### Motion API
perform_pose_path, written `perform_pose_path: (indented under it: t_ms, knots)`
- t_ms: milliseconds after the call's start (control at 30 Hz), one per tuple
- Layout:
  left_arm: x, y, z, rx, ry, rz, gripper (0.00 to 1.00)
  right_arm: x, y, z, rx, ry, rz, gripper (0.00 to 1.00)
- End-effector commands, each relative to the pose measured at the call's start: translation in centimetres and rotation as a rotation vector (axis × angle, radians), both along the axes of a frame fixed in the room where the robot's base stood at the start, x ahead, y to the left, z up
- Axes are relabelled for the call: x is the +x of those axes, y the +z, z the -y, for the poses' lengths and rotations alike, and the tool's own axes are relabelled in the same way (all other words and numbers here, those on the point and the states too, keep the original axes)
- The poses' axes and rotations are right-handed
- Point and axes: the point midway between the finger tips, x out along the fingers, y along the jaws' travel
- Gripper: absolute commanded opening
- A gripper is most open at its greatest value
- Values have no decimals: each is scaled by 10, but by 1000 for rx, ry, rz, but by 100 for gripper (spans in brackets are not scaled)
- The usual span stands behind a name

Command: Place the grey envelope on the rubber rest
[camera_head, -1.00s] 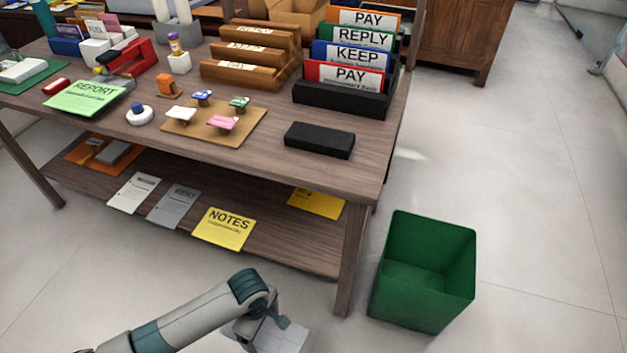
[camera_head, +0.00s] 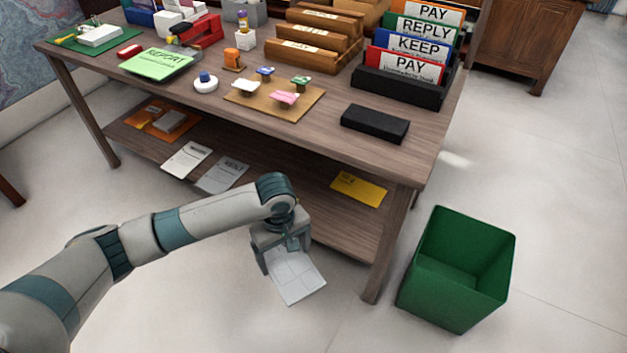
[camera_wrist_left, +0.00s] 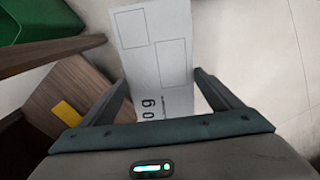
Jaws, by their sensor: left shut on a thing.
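My left gripper (camera_head: 285,249) is shut on a pale grey, flat envelope (camera_head: 296,282), which hangs in front of the desk's lower shelf, over the floor. In the left wrist view the envelope (camera_wrist_left: 155,50) shows printed boxes and dark letters, and extends away between the fingers (camera_wrist_left: 165,100). The rubber rest appears to be the black, low block (camera_head: 375,123) on the desk top near its front right corner. Nothing lies on it. The gripper is below and left of it in the head view, apart from it. My right gripper is not in view.
The wooden desk (camera_head: 330,150) holds a cork board (camera_head: 275,115) left of the block and a black file rack (camera_head: 400,88) behind it. Papers, including a yellow one (camera_head: 358,189), lie on the lower shelf. A green bin (camera_head: 455,270) stands on the floor at right.

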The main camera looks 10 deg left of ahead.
Motion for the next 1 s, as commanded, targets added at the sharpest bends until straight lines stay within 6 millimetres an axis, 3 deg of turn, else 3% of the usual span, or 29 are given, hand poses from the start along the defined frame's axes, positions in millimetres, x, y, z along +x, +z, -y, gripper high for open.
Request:
perform_pose_path:
  t_ms: [100,300,600,800,1000]
  knots:
    - [22,46,-9,4,-114,13,63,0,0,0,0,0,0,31]
    - [42,124,-24,8,-327,13,63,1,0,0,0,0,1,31]
    - [44,227,-49,13,-608,8,63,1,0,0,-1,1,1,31]
    - [39,259,-57,11,-701,2,63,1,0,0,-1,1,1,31]
    - [37,265,-58,10,-720,-1,63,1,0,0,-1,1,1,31]
